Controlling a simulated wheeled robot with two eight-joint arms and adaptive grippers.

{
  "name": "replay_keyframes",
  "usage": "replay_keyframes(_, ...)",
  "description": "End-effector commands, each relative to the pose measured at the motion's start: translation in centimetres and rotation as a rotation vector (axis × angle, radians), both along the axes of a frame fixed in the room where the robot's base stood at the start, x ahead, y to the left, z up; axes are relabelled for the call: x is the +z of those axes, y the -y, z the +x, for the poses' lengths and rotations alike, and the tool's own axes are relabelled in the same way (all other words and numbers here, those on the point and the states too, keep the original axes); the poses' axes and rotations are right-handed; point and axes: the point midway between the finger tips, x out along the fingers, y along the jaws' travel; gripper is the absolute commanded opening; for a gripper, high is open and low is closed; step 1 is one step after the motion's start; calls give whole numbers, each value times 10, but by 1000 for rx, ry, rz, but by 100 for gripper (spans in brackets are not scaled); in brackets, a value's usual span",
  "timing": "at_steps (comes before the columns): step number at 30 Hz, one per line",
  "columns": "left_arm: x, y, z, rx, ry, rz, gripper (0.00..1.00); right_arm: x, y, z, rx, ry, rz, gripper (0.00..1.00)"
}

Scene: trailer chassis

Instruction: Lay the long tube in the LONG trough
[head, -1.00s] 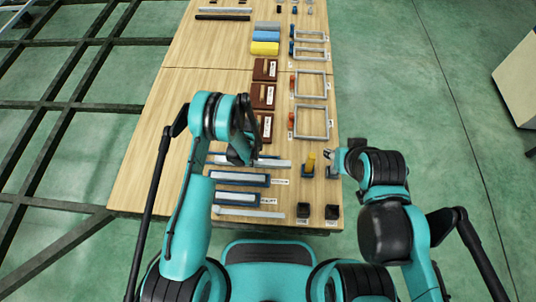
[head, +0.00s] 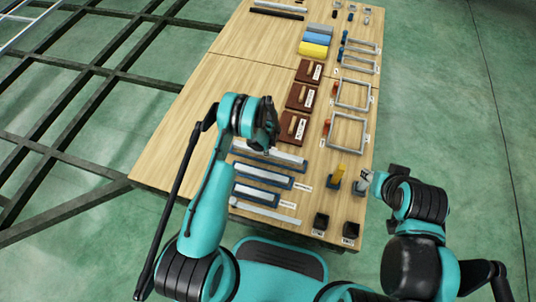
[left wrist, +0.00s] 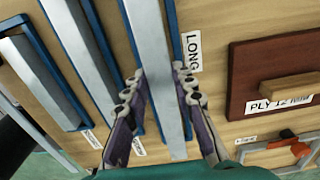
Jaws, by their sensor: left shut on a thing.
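The long tube (left wrist: 152,45) is a grey square bar. It lies between the two fingers of my left gripper (left wrist: 160,76), which is shut on it; the gripper also shows in the head view (head: 266,147). The tube (head: 280,155) runs over the blue LONG trough (left wrist: 173,28), whose edges show on both sides of it. The bar is slightly skewed to the trough. I cannot tell whether it rests inside or hangs just above. The LONG label (left wrist: 194,52) is right of the trough.
Two more blue troughs with grey bars, middle (head: 263,176) and near (head: 256,195), lie toward me. A loose bar (head: 265,212) lies in front. Brown blocks (head: 301,97) stand beyond. A yellow piece (head: 339,172) and black cups (head: 321,222) are at right. The table's left is bare.

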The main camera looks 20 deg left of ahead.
Motion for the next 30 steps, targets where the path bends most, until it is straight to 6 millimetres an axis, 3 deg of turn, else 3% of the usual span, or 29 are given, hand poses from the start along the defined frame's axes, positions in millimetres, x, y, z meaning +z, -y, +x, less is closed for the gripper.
replay_keyframes(3, -23, 0, 0, 0, 0, 0, 0, -13, 0, 0, 0, 0, 0, 40)
replay_keyframes(6, -33, 0, 0, 0, 0, 0, 0, -18, 0, 0, 0, 0, 0, 40)
replay_keyframes(17, -35, 0, 0, 0, 0, 0, 0, -16, 0, 0, 0, 0, 0, 40)
replay_keyframes(18, -34, 0, 0, 0, 0, 0, 36, -16, 0, 0, 0, 0, 0, 40)
replay_keyframes(19, -34, 0, 0, 0, 0, 0, 44, -16, 0, 0, 0, 0, 0, 40)
replay_keyframes(30, -31, 0, 0, 0, 0, 0, 46, -16, 0, 0, 0, 0, 0, 40)
